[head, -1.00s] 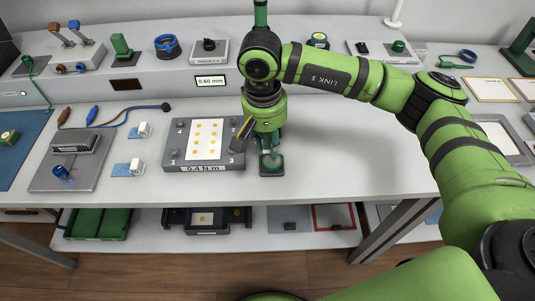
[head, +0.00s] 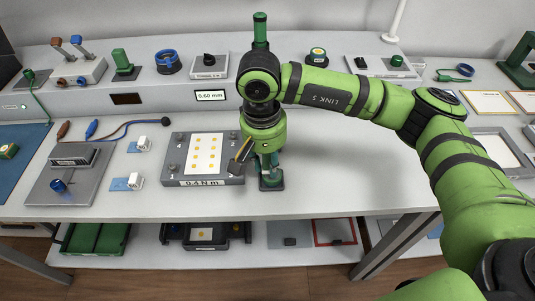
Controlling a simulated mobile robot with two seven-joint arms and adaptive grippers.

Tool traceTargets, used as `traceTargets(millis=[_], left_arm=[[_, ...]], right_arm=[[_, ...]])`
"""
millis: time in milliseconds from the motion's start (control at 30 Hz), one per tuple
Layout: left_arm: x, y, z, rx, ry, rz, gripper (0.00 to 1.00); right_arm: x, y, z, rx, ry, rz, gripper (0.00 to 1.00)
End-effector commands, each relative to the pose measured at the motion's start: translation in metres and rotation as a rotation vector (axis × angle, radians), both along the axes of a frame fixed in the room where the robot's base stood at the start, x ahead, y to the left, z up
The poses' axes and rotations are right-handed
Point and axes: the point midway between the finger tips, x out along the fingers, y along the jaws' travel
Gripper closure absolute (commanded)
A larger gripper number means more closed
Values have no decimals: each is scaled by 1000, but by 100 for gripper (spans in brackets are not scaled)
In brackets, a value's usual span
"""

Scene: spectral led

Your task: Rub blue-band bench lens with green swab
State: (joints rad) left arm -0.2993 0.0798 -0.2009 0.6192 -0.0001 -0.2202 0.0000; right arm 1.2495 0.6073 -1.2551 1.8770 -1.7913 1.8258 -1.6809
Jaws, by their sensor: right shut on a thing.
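My right gripper (head: 268,165) points down at the bench, just right of the grey plate with yellow dots. It is shut on a dark green thing (head: 271,182), which I take to be the green swab. The fingers hide much of it, and its tip cannot be made out. It is low, at or just above the bench top. A small blue-banded round piece (head: 59,186) sits on a grey fixture at the left and may be the blue-band bench lens; its face is too small to read. My left gripper is not in view.
The grey dotted plate (head: 178,166) stands close left of my right gripper. White blocks on blue pads (head: 120,184) lie further left. A raised shelf (head: 280,83) with a blue ring (head: 168,58) and switches runs behind. The bench (head: 340,185) right of the gripper is clear.

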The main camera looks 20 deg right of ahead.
Motion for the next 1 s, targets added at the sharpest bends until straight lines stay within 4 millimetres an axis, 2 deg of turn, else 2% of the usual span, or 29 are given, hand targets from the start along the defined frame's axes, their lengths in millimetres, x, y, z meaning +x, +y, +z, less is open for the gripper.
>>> traceTargets(millis=[567,1000], left_arm=[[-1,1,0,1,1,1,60],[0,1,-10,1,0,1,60]], right_arm=[[-2,0,0,0,1,-1,100],[-2,0,-9,0,0,-1,100]])
